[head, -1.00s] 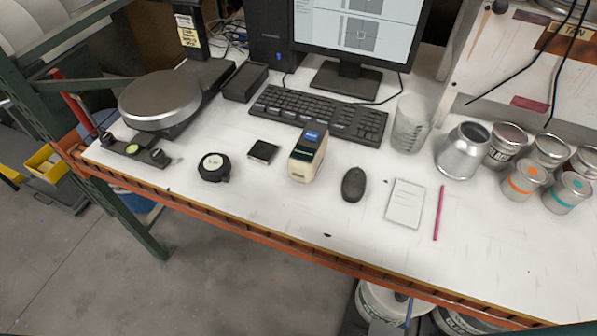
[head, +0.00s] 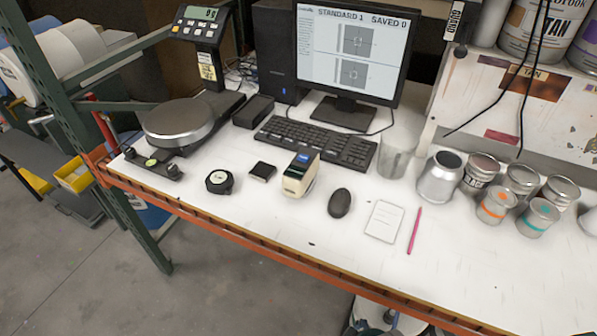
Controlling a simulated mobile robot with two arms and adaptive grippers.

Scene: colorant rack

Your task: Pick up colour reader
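The colour reader looks to be the small cream-coloured device (head: 299,177) with a blue screen on its dark top. It stands upright on the white bench top, in front of the keyboard. A small black square block (head: 262,171) lies to its left and a black mouse (head: 340,203) to its right. Neither of my grippers shows in the head view. Nothing touches the cream device.
A scale (head: 179,121) stands at left, with a round black puck (head: 220,182) in front. A keyboard (head: 316,141) and monitor (head: 350,52) are behind. A notepad (head: 384,221), pink pencil (head: 414,230), clear beaker (head: 396,156) and several metal cans (head: 497,204) are at right. The front strip is mostly clear.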

